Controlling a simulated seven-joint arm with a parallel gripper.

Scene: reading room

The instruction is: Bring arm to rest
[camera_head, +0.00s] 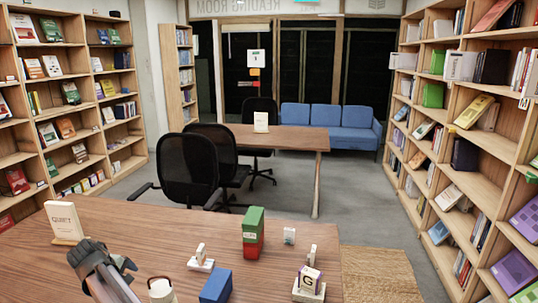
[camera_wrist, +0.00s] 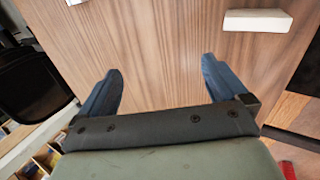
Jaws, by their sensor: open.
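My gripper (camera_head: 112,258) is over the left part of the near wooden table (camera_head: 150,225), just in front of the white QUIET sign (camera_head: 64,222). In the wrist view my gripper (camera_wrist: 162,68) has its two blue-grey fingers wide apart, with only bare wood grain showing between them. It is open and holds nothing. How high it is above the table top is hard to tell.
Right of my gripper on the table stand a white cylinder (camera_head: 161,291), a blue box (camera_head: 216,287), a green block (camera_head: 253,220) above a red block (camera_head: 253,247), and a G block (camera_head: 309,280). Black chairs (camera_head: 190,170) stand behind the table. Bookshelves line both sides.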

